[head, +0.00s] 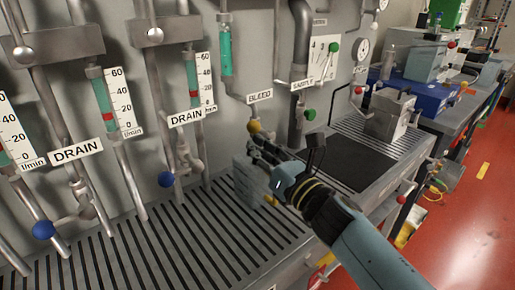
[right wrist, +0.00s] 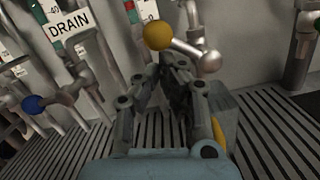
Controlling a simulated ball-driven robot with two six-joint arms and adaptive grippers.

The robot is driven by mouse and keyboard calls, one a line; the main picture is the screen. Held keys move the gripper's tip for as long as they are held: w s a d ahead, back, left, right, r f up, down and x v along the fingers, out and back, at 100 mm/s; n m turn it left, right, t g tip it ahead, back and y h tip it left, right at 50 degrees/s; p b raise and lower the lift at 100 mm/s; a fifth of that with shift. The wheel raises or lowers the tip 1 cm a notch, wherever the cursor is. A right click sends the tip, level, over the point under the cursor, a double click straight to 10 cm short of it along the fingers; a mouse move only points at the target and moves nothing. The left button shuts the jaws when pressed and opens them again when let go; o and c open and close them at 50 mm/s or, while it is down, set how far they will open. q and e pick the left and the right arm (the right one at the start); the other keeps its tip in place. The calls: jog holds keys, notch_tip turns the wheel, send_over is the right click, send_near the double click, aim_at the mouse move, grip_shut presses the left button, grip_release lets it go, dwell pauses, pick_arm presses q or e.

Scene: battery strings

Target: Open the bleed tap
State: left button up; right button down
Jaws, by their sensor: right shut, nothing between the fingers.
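The bleed tap has a yellow ball knob (head: 254,126) below the BLEED label (head: 259,96) on the grey wall panel. In the right wrist view the yellow knob (right wrist: 157,36) sits on a short metal lever (right wrist: 184,48) that slopes down right to a rounded metal end. My right gripper (head: 254,143) is shut and empty, with its fingertips just below the knob. In the right wrist view the fingertips (right wrist: 174,64) are right under the lever. I cannot tell whether they touch it. My left gripper is not in view.
Blue-knobbed DRAIN taps (head: 166,179) stand to the left and a green knob (head: 310,114) to the right. A slotted grey bench (head: 215,235) runs below. A light grey object (head: 248,185) stands by the gripper. A dark mat (head: 345,160) lies right.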

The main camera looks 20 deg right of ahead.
aim_at(260, 130)
jog(key=r+m+p, duration=0.1)
jog(key=m, duration=0.1)
jog(key=r+m+p, duration=0.1)
jog(key=m, duration=0.1)
jog(key=d+r+m+h+p, duration=0.1)
jog(key=m+p, duration=0.1)
jog(key=shift+w+r+m, duration=0.2)
jog(key=shift+r+m, duration=0.05)
jog(key=shift+m, duration=0.05)
jog(key=shift+w+d+r, duration=0.1)
jog(key=shift+d+r, duration=0.1)
jog(key=shift+d, duration=0.05)
dwell(0.3)
dwell(0.4)
